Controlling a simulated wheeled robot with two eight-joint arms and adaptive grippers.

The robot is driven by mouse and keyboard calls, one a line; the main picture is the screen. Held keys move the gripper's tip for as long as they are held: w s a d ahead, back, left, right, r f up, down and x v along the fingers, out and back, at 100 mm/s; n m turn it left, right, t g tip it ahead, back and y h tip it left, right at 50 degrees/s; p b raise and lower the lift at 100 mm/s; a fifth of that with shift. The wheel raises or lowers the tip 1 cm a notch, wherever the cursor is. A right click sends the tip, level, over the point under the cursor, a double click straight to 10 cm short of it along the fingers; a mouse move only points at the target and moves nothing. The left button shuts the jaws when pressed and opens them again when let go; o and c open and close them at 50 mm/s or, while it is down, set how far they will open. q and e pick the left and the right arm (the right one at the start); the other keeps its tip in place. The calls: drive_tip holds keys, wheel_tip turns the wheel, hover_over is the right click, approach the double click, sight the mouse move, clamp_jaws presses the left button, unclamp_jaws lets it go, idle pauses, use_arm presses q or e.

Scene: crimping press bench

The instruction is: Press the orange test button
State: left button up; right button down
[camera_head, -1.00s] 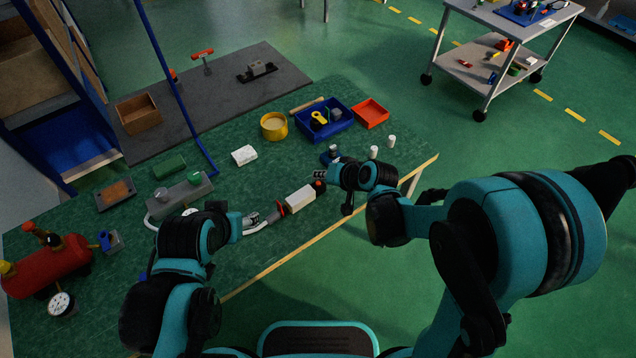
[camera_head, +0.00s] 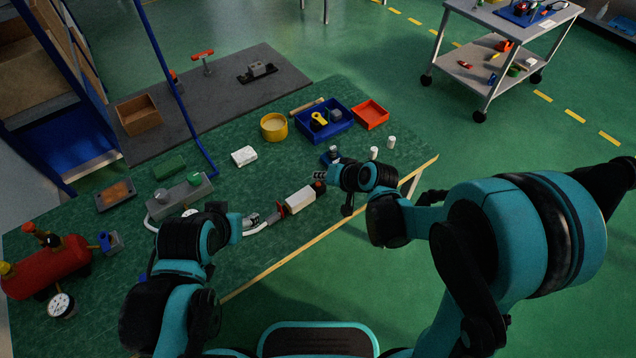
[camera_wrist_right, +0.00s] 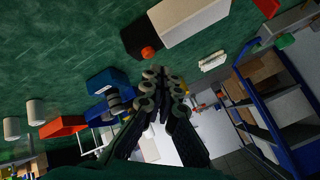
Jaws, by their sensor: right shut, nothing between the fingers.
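The orange test button (camera_head: 320,186) is a small round knob on the dark end of a cream box (camera_head: 300,200) lying on the green bench. In the right wrist view the button (camera_wrist_right: 148,52) stands out from the dark end, just beyond the fingertips. My right gripper (camera_head: 319,175) is shut and empty, close to the button in the head view; its fingertips (camera_wrist_right: 160,82) also show in the wrist view, apart from the button in the picture. My left gripper (camera_head: 250,219) is near the box's left end, partly hidden by its arm; its jaw state is unclear.
A blue holder (camera_wrist_right: 108,80) and white cylinders (camera_head: 374,153) stand near my right gripper. A blue bin (camera_head: 325,121), an orange tray (camera_head: 371,114) and a yellow bowl (camera_head: 273,127) sit farther back. A white cable (camera_head: 258,231) runs left of the box. Open bench lies behind the box.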

drive_tip(key=shift+f, duration=0.1)
drive_tip(key=shift+f+b, duration=0.35)
drive_tip(key=shift+b, duration=0.1)
drive_tip(key=shift+f+b, duration=0.35)
drive_tip(key=shift+f, duration=0.05)
idle(0.5)
drive_tip(key=shift+r, duration=0.15)
drive_tip(key=shift+r+p, duration=0.7)
drive_tip(key=shift+r, duration=0.05)
wheel_tip(320, 180, up, 5)
drive_tip(key=p, duration=0.4)
idle(0.3)
